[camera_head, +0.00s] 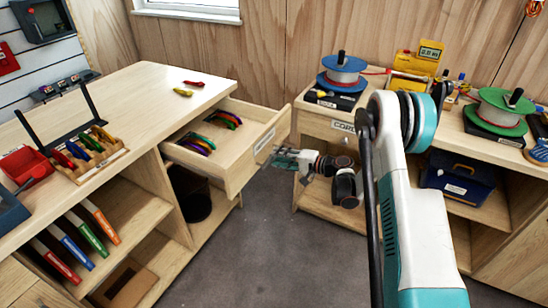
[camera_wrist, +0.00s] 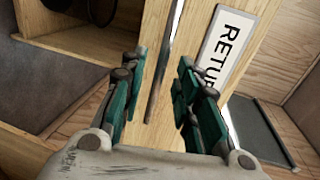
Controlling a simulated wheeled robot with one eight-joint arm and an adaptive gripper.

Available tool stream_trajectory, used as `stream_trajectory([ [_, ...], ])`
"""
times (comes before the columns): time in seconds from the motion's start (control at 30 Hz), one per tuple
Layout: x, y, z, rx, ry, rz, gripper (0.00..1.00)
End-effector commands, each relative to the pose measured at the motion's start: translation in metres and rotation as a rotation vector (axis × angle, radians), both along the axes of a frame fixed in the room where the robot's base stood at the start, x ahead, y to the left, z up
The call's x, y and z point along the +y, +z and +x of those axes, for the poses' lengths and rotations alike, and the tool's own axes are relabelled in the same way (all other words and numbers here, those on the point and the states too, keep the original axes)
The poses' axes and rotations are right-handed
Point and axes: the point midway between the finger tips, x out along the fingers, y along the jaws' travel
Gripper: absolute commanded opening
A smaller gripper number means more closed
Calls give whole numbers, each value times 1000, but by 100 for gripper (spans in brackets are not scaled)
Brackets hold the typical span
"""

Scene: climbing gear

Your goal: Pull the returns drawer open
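The returns drawer (camera_head: 238,168) stands pulled well out from the left wooden counter, with several coloured clips lying inside. Its front carries a white label, which reads "RETU" in the wrist view (camera_wrist: 228,45), the rest hidden by a finger. A thin metal handle bar (camera_wrist: 163,75) runs along the drawer front. My gripper (camera_head: 283,158) is at the outer side of the drawer front. In the wrist view, my gripper's two green fingers (camera_wrist: 160,90) are spread apart, with the bar showing between them and a gap on each side. Whether the fingertips touch the drawer front is unclear.
The left counter (camera_head: 150,90) holds a rack of clips and a red scoop. A right bench (camera_head: 455,135) holds rope spools and a yellow device; a dark blue toolbox (camera_head: 457,182) sits on its shelf. Grey floor (camera_head: 270,240) lies clear between them.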

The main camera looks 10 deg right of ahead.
Motion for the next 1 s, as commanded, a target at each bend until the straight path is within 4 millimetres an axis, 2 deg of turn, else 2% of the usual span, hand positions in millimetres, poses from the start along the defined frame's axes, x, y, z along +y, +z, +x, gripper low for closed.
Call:
stream_trajectory([
  [0.2,-37,10,-28,1,-3,1,29],
  [0.43,-63,16,-48,0,-2,0,29],
  [0.6,-69,18,-53,1,-1,0,29],
  [1.0,-69,18,-54,1,0,1,29],
])
